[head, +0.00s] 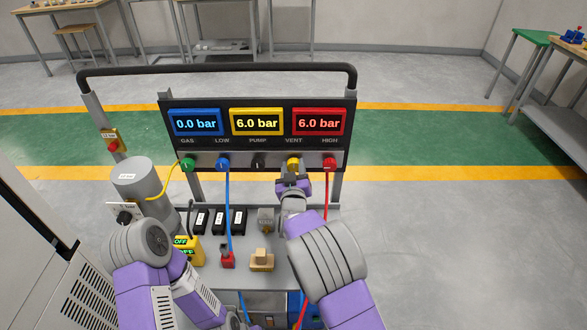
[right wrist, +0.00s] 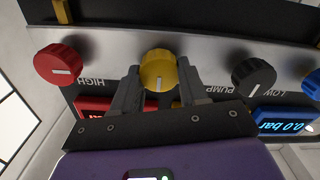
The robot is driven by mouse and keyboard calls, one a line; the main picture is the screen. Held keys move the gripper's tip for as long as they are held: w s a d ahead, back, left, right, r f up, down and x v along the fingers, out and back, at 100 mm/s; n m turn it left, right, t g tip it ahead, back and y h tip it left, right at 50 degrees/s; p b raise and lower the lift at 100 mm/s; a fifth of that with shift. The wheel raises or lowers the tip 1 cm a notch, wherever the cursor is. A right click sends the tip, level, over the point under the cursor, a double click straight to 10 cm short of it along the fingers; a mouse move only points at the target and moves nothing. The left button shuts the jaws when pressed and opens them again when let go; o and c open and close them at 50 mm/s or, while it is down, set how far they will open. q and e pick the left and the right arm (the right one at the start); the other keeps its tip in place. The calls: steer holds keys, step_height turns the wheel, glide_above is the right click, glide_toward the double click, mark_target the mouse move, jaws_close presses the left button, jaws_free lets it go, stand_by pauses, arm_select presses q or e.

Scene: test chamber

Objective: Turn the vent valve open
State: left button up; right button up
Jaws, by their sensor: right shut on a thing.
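The vent valve is a yellow knob (head: 293,161) under the VENT label on the panel (head: 260,138), between a black knob (head: 258,161) and a red knob (head: 330,163). In the right wrist view the yellow knob (right wrist: 158,66) sits between the two fingers of my right gripper (right wrist: 160,88). My right gripper (head: 293,176) is shut on this knob, and covers its lower part in the head view. A white mark on the knob's face points toward the display side. My left arm shows at lower left; its gripper is not visible.
Displays read 0.0 bar on blue (head: 196,122), 6.0 bar on yellow (head: 256,122) and 6.0 bar on red (head: 318,122). A blue hose (head: 228,205) and a red hose (head: 326,205) hang from the panel. A grey cylinder (head: 135,180) stands left. Floor right of the cart is clear.

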steer(key=n+p, duration=0.1)
steer(key=n, duration=0.3)
steer(key=shift+a+n, duration=0.1)
steer(key=shift+n, duration=0.3)
steer(key=n+p, duration=0.1)
steer(key=n, duration=0.3)
steer(key=shift+n, duration=0.3)
steer(key=n, duration=0.4)
steer(key=shift+f, duration=0.15)
steer(key=shift+n, duration=2.2)
steer(key=o, duration=1.1)
steer(key=shift+c, duration=0.2)
